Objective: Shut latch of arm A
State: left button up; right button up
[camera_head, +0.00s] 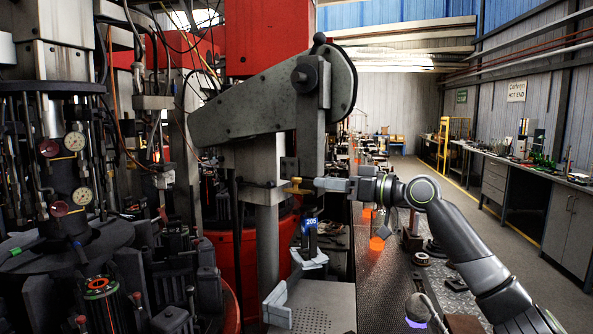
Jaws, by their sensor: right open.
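A big grey machine arm (245,105) with a sloped housing stands in the middle, in front of red machinery. A small brass-coloured handle (296,186) sticks out beside its grey post, on a flat bracket (262,192); it may be the latch, but I see no label for arm A. My right gripper (320,184) reaches in from the right at the height of this handle. Its fingertips are close to the handle's right end; I cannot tell whether they touch it. The gripper is open, seen side-on, with no object visible in it. My left gripper is not in view.
Dense machinery with gauges (75,141) and hoses fills the left. Below the handle are a blue tag marked 205 (311,222) and a perforated metal plate (315,308). Glowing orange pieces (377,244) sit behind my right arm. A workbench (510,170) lines the right wall, beside open floor.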

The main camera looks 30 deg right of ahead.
aim_at(296, 179)
jog(key=p+x, duration=0.3)
jog(key=x, duration=0.4)
jog(key=shift+w+a+r, duration=0.15)
jog(key=shift+w+a, duration=0.05)
jog(key=shift+w, duration=0.05)
jog(key=shift+w+a+p, duration=0.3)
jog(key=shift+w+a, duration=0.05)
jog(key=shift+w, duration=0.25)
